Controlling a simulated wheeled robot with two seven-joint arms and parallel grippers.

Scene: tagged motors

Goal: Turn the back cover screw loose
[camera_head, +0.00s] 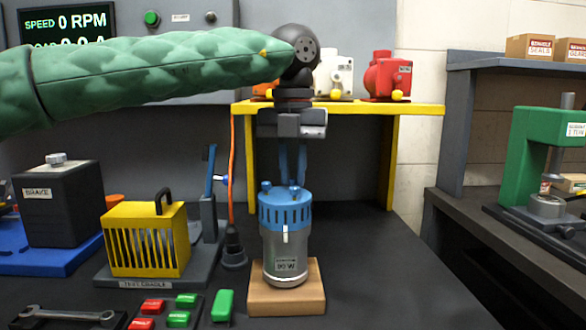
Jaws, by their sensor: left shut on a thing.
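The motor stands upright on a wooden block (259,303), with a silver body (285,262) marked 90 W and a slotted blue back cover (285,212) on top. A blue screw (266,186) sticks up at the left of the cover. Another blue screw (294,190) shows nearer its middle. My left gripper (292,180) points straight down over the cover, its two blue fingers close to the screws near the middle. It is shut on a screw there, mostly hidden between the fingertips. My right gripper is not in view.
A yellow guard (146,240) on the test cradle and a black brake block (62,205) stand left. A wrench (68,316) and red and green tags (178,319) lie in front. A yellow shelf (345,107) with motors stands behind. The table right of the motor is clear.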

